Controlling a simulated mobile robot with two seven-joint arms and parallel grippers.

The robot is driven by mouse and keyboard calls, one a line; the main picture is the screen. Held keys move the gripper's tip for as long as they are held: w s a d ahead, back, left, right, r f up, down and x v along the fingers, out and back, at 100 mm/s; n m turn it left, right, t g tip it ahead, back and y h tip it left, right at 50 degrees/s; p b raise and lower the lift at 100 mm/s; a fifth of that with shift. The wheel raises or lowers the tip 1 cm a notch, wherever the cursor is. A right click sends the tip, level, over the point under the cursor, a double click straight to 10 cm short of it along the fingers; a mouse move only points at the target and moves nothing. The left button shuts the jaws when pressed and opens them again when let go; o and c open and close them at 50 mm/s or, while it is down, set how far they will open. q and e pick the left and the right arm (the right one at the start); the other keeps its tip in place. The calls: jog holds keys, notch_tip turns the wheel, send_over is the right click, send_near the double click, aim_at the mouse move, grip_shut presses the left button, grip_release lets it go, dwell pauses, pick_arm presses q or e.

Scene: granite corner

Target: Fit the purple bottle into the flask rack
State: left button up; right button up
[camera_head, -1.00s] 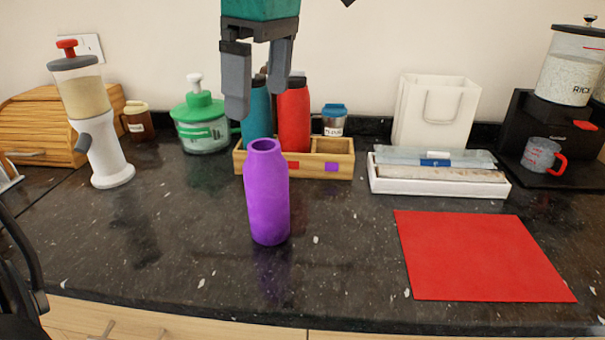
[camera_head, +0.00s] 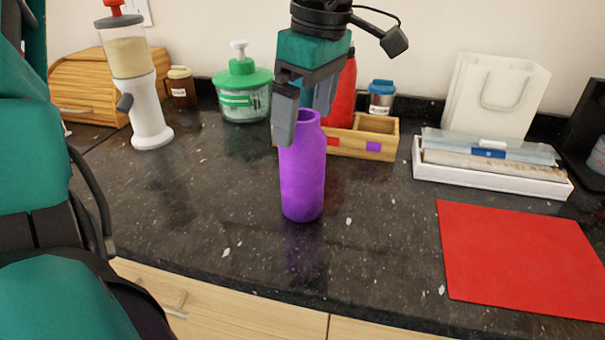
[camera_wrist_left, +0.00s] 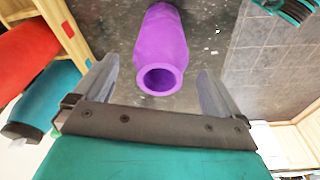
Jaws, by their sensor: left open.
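The purple bottle (camera_head: 303,178) stands upright and open-topped on the dark granite counter. The wooden flask rack (camera_head: 392,142) is behind it, with a red bottle (camera_head: 345,97) in it and an empty compartment at its right, marked by a purple label. My left gripper (camera_head: 304,128) is open at the bottle's neck, pointing down. In the left wrist view the bottle (camera_wrist_left: 162,50) lies between the two spread fingers (camera_wrist_left: 158,88), with no finger seen touching it. A teal bottle (camera_wrist_left: 45,102) and the red one show there at left. My right gripper is not in view.
A red mat (camera_head: 520,258) lies at the right. A white tray with rolls (camera_head: 490,178) and a white bag (camera_head: 497,95) stand behind it. A dispenser (camera_head: 140,90), a brown jar (camera_head: 181,88) and a green-lidded container (camera_head: 243,90) stand at left. Counter around the bottle is clear.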

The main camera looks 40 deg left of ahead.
aim_at(303, 130)
pick_arm(q)
jog(key=shift+a+f, duration=0.15)
jog(key=shift+f, duration=0.6)
jog(key=shift+a+f, duration=0.1)
jog(key=shift+f, duration=0.65)
jog(key=shift+c, duration=0.3)
jog(key=shift+r, duration=0.1)
jog(key=c, duration=1.5)
jog(key=shift+o, duration=0.2)
